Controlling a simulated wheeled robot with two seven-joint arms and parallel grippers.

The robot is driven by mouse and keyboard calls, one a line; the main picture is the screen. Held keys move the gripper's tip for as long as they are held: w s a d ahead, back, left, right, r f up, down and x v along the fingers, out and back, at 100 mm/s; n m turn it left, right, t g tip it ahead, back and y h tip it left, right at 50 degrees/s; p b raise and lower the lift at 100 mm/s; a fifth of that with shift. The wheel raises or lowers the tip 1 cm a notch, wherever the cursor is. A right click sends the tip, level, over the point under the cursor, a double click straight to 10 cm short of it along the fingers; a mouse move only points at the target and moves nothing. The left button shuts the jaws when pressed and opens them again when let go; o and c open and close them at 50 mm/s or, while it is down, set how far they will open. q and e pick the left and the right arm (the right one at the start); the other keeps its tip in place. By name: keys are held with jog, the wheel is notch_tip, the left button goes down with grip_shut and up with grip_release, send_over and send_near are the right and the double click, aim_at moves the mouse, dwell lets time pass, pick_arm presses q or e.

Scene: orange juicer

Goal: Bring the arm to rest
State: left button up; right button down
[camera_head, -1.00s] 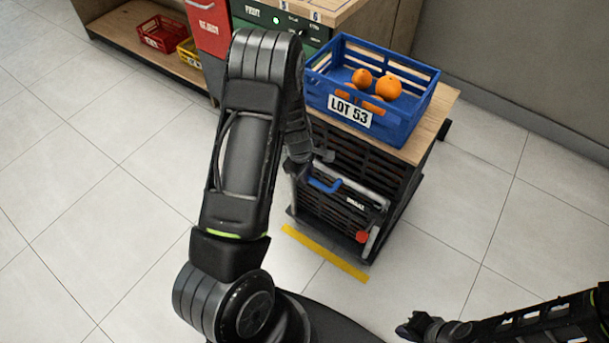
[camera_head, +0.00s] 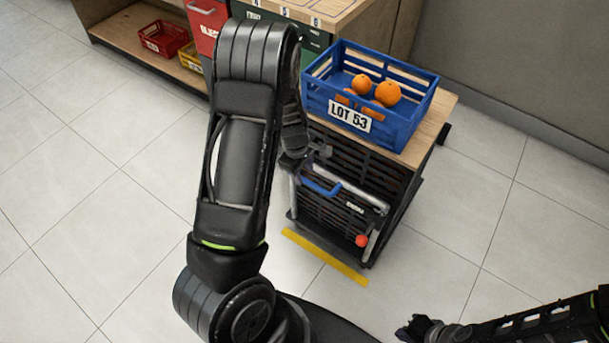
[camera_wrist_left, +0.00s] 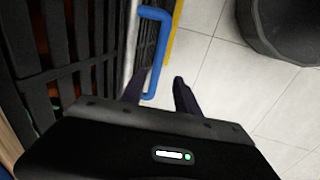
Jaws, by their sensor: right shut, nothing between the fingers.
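My left arm (camera_head: 240,160) stands folded across the head view, its elbow high near the counter. Its left gripper (camera_head: 314,158) hangs in front of the dark cart (camera_head: 340,195), close to a blue handle (camera_head: 322,188). In the left wrist view its two fingers (camera_wrist_left: 158,90) are apart with no object clearly held. The blue handle (camera_wrist_left: 160,50) lies just beyond them, its lower end near the left finger; I cannot tell whether they touch. My right gripper (camera_head: 411,329) is shut and empty, low over the floor at the lower right.
A blue crate (camera_head: 393,137) labelled LOT 53 holds oranges (camera_head: 387,93) on the cart's wooden top (camera_head: 428,140). A red knob (camera_head: 361,241) sits low on the cart. A yellow strip (camera_head: 325,258) marks the floor. Open tiled floor (camera_head: 90,210) lies left.

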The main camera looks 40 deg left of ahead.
pick_arm(q)
jog(key=shift+s+r, duration=0.25)
jog(key=shift+r, duration=0.95)
jog(key=s+d+f+m+h, duration=0.1)
jog(key=s+d+f+m, duration=0.35)
jog(key=d+m, duration=0.35)
jog(key=s+d+f+m, duration=0.3)
jog(key=d+f+m, duration=0.25)
jog(key=d, duration=0.35)
jog(key=s+d+m+g+h, duration=0.1)
jog(key=s+d+m+h, duration=0.2)
jog(key=s+d, duration=0.8)
jog(key=shift+s+d+f+p, duration=0.2)
jog(key=shift+s+d+p, duration=0.1)
jog(key=shift+d, duration=0.85)
